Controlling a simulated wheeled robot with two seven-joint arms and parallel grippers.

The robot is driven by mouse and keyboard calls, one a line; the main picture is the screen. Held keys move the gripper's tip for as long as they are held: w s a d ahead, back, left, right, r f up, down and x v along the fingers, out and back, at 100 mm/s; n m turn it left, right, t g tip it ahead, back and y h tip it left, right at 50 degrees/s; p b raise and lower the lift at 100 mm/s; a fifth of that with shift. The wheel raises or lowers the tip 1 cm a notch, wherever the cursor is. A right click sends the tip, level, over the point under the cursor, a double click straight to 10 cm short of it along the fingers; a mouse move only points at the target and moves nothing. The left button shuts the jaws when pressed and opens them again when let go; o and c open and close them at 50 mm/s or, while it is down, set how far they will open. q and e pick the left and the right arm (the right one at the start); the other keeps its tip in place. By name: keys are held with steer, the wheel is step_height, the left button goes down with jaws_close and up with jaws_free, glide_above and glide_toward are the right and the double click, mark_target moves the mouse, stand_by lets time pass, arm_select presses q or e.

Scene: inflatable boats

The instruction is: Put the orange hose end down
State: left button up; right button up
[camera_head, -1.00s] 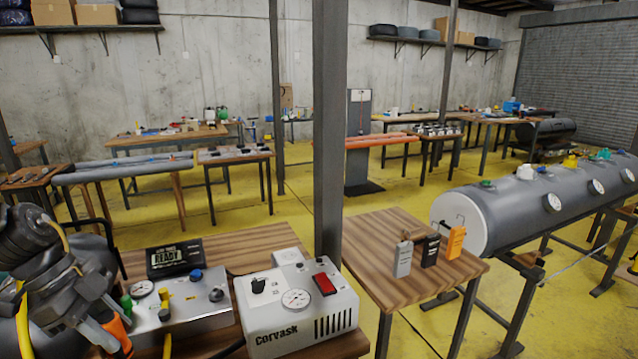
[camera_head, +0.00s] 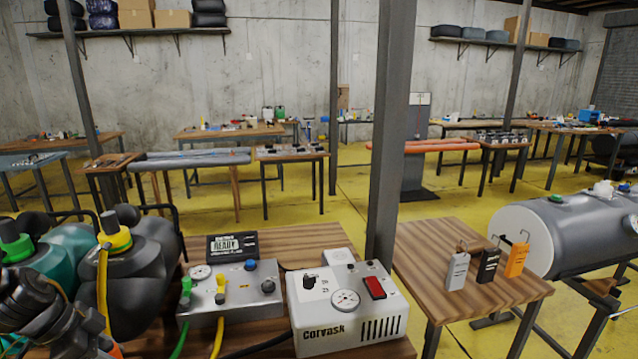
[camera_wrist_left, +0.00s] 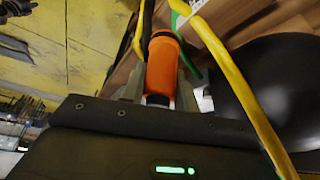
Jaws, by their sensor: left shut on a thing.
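The orange hose end (camera_wrist_left: 163,66) is a short orange cylinder held between the fingers of my left gripper (camera_wrist_left: 160,85) in the left wrist view. In the head view, a bit of orange (camera_head: 113,351) shows at the bottom edge beside my left gripper (camera_head: 104,343), which is mostly cut off at the lower left. A yellow hose (camera_head: 103,285) runs down from a yellow cap to near the gripper. A yellow hose (camera_wrist_left: 232,75) also crosses the right of the left wrist view. My right gripper is in neither view.
A silver gauge box (camera_head: 240,292) and a white Corvask box (camera_head: 345,318) stand on the wooden table. Dark and teal tanks (camera_head: 140,265) with caps crowd the left. A grey post (camera_head: 393,140) rises behind. Three small tags (camera_head: 488,266) stand on the right table.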

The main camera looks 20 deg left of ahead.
arm_select(q)
steer(key=shift+s+a+f+n+y, duration=0.2)
steer(key=shift+s+f+n, duration=0.15)
steer(key=shift+f, duration=0.25)
steer(key=shift+s+a+f+n+y, duration=0.1)
steer(key=shift+s+a+f+n, duration=0.15)
steer(key=shift+s+f, duration=0.25)
steer(key=s+d+f+n, duration=0.1)
steer(key=d+f, duration=0.7)
steer(key=f, duration=0.2)
steer(key=w+d+m, duration=0.1)
steer(key=w+d, duration=0.3)
steer(key=d, duration=0.4)
steer(key=w+d+r+m+g+h, duration=0.1)
steer(key=w+d+r+m, duration=0.3)
steer(key=w+d+r, duration=0.5)
steer(key=shift+d+r+m+h, duration=0.3)
steer(key=shift+d+m, duration=0.1)
steer(key=shift+d, duration=0.8)
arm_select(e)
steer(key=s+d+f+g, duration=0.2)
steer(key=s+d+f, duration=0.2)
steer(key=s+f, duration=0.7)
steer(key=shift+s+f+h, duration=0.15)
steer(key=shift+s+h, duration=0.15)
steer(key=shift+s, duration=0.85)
